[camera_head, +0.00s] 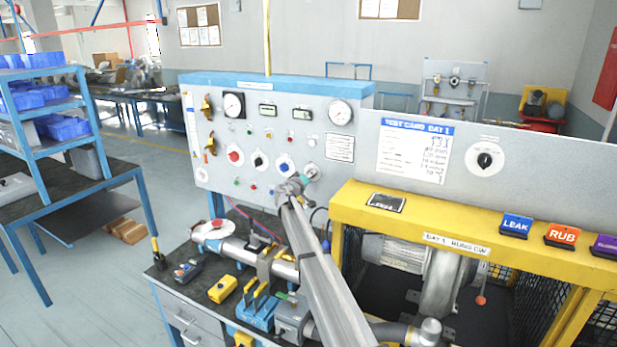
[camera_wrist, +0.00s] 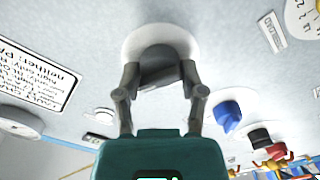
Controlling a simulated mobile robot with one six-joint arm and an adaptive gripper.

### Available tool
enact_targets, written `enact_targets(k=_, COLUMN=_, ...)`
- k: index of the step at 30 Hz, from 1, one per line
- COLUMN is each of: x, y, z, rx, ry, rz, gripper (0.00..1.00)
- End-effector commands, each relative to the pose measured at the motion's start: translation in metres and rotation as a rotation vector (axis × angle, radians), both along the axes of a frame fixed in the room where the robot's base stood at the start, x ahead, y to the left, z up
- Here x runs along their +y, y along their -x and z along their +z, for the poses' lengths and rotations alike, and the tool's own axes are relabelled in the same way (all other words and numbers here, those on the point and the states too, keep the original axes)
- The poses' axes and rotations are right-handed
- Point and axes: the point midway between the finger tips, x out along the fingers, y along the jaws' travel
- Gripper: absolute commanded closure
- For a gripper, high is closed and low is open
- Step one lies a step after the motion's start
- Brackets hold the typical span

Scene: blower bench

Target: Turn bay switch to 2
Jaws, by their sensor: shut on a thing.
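My gripper (camera_head: 309,173) is at the lower right of the grey instrument panel (camera_head: 270,135). In the wrist view my gripper (camera_wrist: 160,82) has its two fingers closed on opposite sides of a dark grey knob (camera_wrist: 158,62) on a white round plate. This knob ends the row after the red, black and blue knobs. In the head view it is hidden behind my gripper and arm. Its label and setting cannot be read. A separate black rotary switch (camera_head: 484,159) on a white disc sits on the panel to the right; its markings are too small to read.
The blue knob (camera_wrist: 227,110) is close beside my gripper in the wrist view. A test card (camera_head: 413,150) hangs to the right. The yellow frame (camera_head: 400,215) around the blower stands close to my arm. Pipework and a yellow box (camera_head: 222,289) lie on the bench below.

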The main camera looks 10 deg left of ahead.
Motion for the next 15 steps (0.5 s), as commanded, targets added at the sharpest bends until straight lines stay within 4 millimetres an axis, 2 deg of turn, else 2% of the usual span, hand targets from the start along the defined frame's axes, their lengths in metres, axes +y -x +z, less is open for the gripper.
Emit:
enact_targets(k=5, x=-0.0007, y=-0.0002, z=-0.0004, rx=0.001, ry=-0.002, rz=-0.001, gripper=0.96)
enact_targets(k=6, x=-0.0007, y=-0.0002, z=-0.0004, rx=0.001, ry=-0.001, rz=-0.001, gripper=0.43)
enact_targets(k=11, x=-0.0006, y=-0.0001, z=-0.0002, rx=0.001, ry=0.000, rz=-0.001, gripper=0.14)
enact_targets(k=15, x=-0.0003, y=-0.0001, z=-0.0001, rx=0.001, ry=0.000, rz=-0.001, gripper=0.14)
